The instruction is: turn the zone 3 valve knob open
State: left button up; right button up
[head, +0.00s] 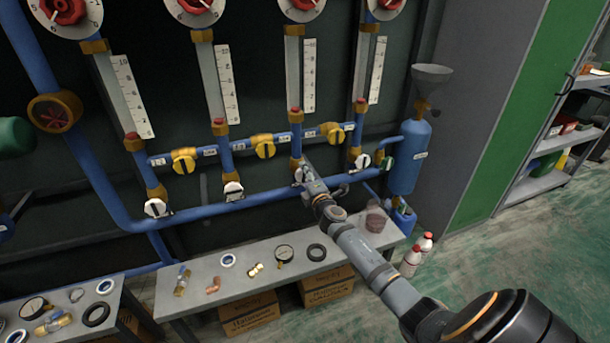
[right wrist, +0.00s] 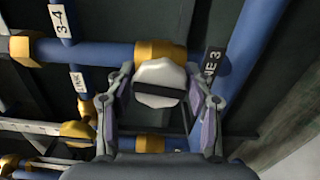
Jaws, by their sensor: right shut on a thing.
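The zone 3 valve knob (right wrist: 158,72) is white with a dark bar across it, which lies level in the right wrist view. It sits on a brass valve body in the blue pipe, beside a partly hidden label (right wrist: 213,68) ending in "NE 3". My right gripper (right wrist: 162,88) is shut on the knob, one finger on each side. In the head view, my right gripper (head: 302,178) reaches the third column's lower valve and covers most of its knob. My left gripper is not in view.
Similar white knobs (head: 232,188) sit on the neighbouring columns, with yellow knobs (head: 263,146) on the pipe above. A blue tank (head: 408,160) stands at the right. A grey bench (head: 235,284) below holds fittings, gauges and rings.

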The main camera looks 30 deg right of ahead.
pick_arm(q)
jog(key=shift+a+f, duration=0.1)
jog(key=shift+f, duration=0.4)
pick_arm(e)
jog(key=shift+n, duration=0.7)
jog(key=o, duration=1.2)
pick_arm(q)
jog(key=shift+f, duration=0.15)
pick_arm(e)
jog(key=shift+s, duration=0.1)
jog(key=v, duration=1.2)
jog(key=shift+f, duration=0.15)
